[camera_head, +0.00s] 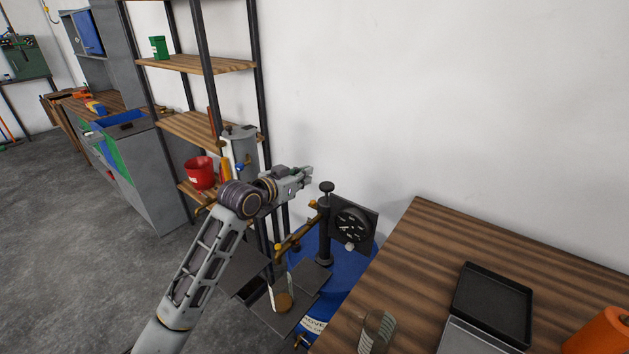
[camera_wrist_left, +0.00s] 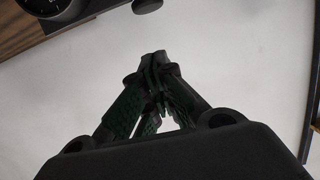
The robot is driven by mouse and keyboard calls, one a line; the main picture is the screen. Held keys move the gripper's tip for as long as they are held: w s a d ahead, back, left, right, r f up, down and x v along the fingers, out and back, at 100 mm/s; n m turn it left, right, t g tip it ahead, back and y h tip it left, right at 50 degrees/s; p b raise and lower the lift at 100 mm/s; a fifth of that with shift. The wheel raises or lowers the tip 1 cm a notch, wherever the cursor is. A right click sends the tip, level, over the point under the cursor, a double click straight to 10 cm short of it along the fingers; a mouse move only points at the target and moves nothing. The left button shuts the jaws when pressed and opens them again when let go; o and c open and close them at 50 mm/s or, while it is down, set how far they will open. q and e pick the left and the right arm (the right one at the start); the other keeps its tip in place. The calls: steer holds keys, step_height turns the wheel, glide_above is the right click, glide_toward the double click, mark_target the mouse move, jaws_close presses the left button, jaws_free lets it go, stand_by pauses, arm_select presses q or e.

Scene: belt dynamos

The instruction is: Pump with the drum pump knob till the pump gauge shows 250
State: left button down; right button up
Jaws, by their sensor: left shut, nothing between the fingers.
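The drum pump knob (camera_head: 326,187) is a black cap on top of a dark upright pump column (camera_head: 324,235) on a blue drum (camera_head: 338,268). The pump gauge (camera_head: 351,226) is a black round dial on a dark square plate right of the column; its reading is too small to tell. Part of the gauge (camera_wrist_left: 55,8) shows at the top left of the left wrist view. My left gripper (camera_head: 307,174) is shut and empty, just left of the knob and slightly higher in the picture, apart from it. Its closed fingers (camera_wrist_left: 155,62) fill the middle of the wrist view. My right gripper is not in view.
A wooden table (camera_head: 408,250) stands right of the drum, with a black tray (camera_head: 492,303), a glass (camera_head: 376,330) and an orange object (camera_head: 602,335). A shelf rack (camera_head: 205,64) with a red bucket (camera_head: 200,172) stands behind my left arm. Brass pipework (camera_head: 297,237) runs left of the column.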

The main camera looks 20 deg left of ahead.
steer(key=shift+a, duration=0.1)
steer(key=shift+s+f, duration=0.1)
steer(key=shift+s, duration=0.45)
